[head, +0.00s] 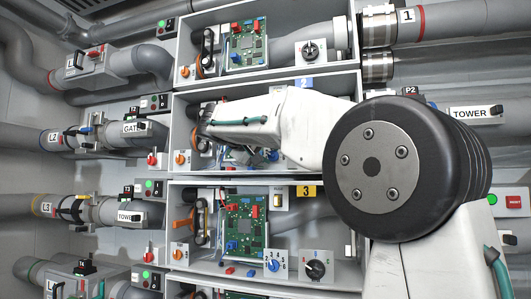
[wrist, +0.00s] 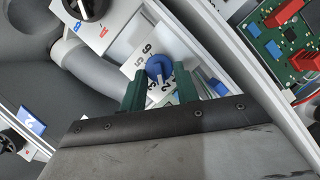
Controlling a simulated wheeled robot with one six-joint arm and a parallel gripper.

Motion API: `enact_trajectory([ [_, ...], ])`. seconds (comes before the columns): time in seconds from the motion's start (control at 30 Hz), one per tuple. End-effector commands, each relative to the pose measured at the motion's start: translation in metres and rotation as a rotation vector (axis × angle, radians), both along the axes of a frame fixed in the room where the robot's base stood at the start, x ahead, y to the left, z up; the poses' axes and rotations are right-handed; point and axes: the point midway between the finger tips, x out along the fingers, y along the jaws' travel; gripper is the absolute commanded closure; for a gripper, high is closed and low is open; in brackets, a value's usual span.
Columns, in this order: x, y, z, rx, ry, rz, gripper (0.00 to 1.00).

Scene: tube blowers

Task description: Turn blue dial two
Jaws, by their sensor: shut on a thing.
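The blue dial (wrist: 159,68) sits on a white plate (wrist: 143,58) with printed numbers, partly legible, in the wrist view. My gripper (wrist: 160,88) has its two green fingers on either side of the dial and is shut on it. The fingers and the dark gripper body hide the lower part of the plate. A blue "2" sign (wrist: 32,122) shows at the left of the wrist view and the same sign (head: 304,83) shows above the middle bay in the head view. There, my arm covers this dial and my fingertips cannot be made out.
A black knob (wrist: 92,4) is close by the blue dial. A grey tube (wrist: 85,70) runs beside it, and a green circuit board (wrist: 290,40) is at the right. Bay three below holds another blue dial (head: 273,265) and a black knob (head: 315,269).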

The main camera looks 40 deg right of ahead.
Motion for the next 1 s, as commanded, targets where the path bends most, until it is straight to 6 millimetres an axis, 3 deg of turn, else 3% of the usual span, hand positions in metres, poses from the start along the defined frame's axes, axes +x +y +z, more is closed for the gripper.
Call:
enact_trajectory([
  [0.67, -0.0001, -0.0008, 0.001, -0.046, 0.052, -0.002, 0.92],
  [0.7, -0.0002, -0.0009, 0.0011, -0.047, 0.051, -0.001, 0.61],
  [0.77, -0.0001, -0.0007, 0.0009, -0.045, 0.052, -0.001, 0.48],
  [1.0, 0.0004, 0.0012, 0.0001, -0.044, 0.053, 0.001, 0.48],
])
